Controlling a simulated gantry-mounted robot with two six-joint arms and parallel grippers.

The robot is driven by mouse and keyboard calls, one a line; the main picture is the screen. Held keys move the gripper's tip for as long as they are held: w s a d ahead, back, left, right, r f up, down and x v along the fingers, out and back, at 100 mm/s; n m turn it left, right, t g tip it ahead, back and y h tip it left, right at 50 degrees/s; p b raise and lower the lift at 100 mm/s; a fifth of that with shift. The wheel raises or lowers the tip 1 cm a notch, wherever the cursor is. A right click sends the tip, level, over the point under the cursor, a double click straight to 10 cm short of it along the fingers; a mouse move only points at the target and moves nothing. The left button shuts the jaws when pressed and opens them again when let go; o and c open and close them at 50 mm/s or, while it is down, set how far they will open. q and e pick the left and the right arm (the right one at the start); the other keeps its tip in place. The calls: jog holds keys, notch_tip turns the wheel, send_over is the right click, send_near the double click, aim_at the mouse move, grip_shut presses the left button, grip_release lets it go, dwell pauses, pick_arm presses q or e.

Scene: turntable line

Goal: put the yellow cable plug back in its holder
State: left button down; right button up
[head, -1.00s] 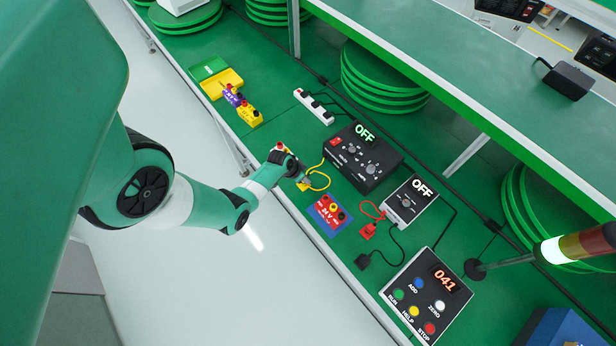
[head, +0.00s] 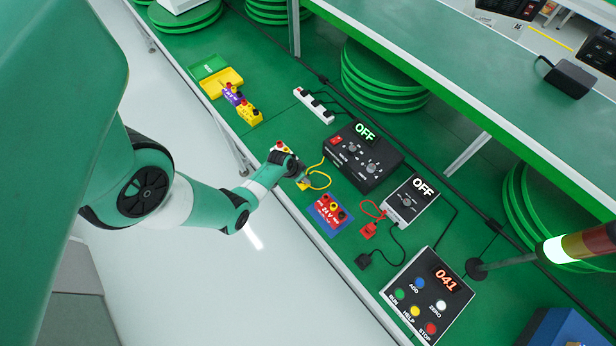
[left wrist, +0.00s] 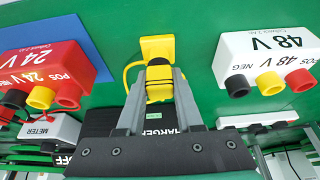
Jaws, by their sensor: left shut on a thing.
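My left gripper (left wrist: 159,90) is shut on the yellow cable plug (left wrist: 160,70), a yellow piece with dark bands between the fingertips. A square yellow piece (left wrist: 157,47), which looks like the holder, lies just beyond the plug. I cannot tell from this angle whether the plug is seated in it. The yellow cable (left wrist: 128,73) bends off to the left of the plug. In the head view my left gripper (head: 302,180) is low at the near side of the bench, its fingers mostly hiding the plug, with the yellow cable (head: 327,178) looping to the right.
A 24 V block (head: 330,214) on a blue mat and a white 48 V block (left wrist: 262,65) flank the gripper. The black charger box (head: 362,158) and a meter (head: 409,200) stand behind. A red plug (head: 368,230) and black plug (head: 363,261) lie to the right.

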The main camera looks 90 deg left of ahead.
dwell(0.3)
pick_arm(q)
jog(key=shift+c, duration=2.4)
grip_release()
jog(key=shift+r+p, duration=3.65)
jog(key=shift+r, duration=0.1)
